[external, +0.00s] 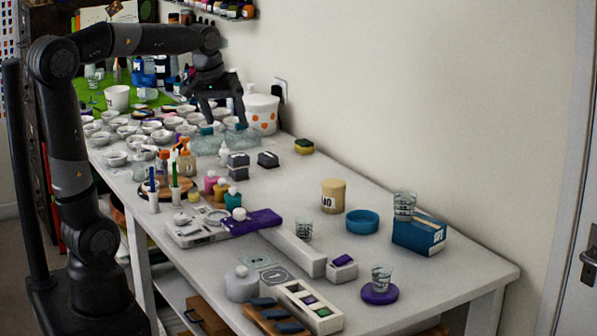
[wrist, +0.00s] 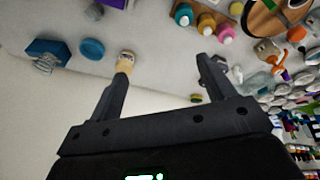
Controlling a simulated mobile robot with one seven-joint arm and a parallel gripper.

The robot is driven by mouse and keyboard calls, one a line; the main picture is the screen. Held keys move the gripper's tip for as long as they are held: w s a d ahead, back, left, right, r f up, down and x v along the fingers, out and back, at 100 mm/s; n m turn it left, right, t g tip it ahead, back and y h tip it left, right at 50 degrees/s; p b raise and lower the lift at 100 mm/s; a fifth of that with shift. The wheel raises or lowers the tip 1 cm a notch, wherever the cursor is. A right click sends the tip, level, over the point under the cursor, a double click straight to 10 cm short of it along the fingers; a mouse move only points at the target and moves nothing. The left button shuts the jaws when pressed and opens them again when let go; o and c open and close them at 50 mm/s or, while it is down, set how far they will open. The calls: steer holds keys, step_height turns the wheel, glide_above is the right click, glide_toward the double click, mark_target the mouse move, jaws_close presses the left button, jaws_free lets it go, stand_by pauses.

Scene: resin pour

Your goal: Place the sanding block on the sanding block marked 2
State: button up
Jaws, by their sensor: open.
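My gripper (external: 223,121) is open and empty, high over the far part of the table near the wall. In the wrist view its two fingers (wrist: 163,68) are spread wide with nothing between them. Two dark grey blocks that look like sanding blocks lie in front of it and lower: a left one (external: 238,166), which looks stacked or two-layered, and a right one (external: 268,159). They are a small gap apart. I cannot read a 2 on either.
Many small white cups (external: 117,159) crowd the far left. A white tub with orange dots (external: 262,113) stands behind the blocks. A yellow-green sponge (external: 304,146), a tan jar (external: 333,196) and a blue dish (external: 362,221) are to the right. Table around the blocks is mostly clear.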

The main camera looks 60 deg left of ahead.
steer(key=s+d+f+m+t, duration=0.1)
steer(key=s+d+f+m, duration=0.2)
steer(key=s, duration=0.5)
steer(key=s+d+f+m+t, duration=0.1)
steer(key=s+d+f+m, duration=0.3)
steer(key=s+d, duration=0.2)
steer(key=shift+s+d+h, duration=0.3)
steer(key=shift+s, duration=0.75)
